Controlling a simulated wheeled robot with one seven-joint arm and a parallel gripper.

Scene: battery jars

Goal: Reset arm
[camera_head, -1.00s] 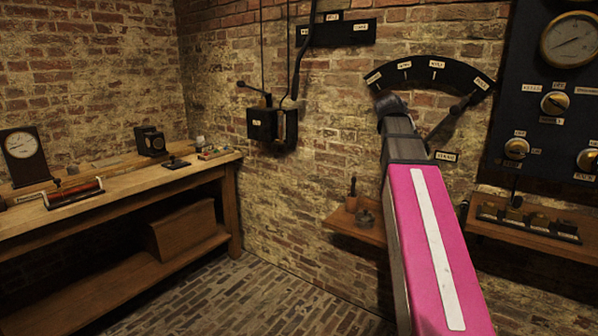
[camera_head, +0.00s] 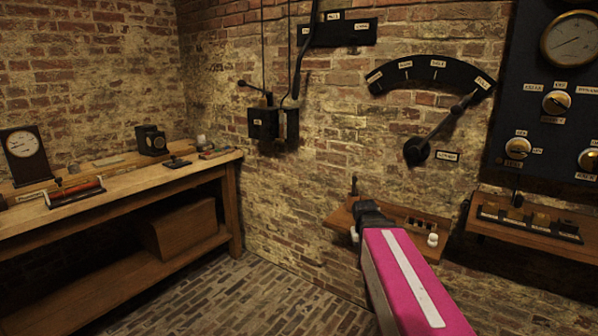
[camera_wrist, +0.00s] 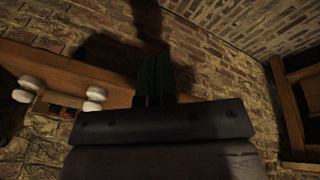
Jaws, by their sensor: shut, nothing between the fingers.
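My arm, with a pink cover and a white stripe, reaches up from the bottom right in the head view, and its dark end is in front of a small wooden wall shelf (camera_head: 340,221). In the wrist view my gripper (camera_wrist: 156,75) shows as dark fingers close together, shut and empty. The fingers point toward the brick wall and floor and hold nothing. The fingertips are not clearly seen in the head view.
A shelf edge with white knobs (camera_wrist: 96,98) is left of the fingers in the wrist view. A lever (camera_head: 440,130) and dark panel (camera_head: 570,100) are on the wall. A second shelf (camera_head: 530,228) is at right, a workbench (camera_head: 110,190) at left. Floor between is clear.

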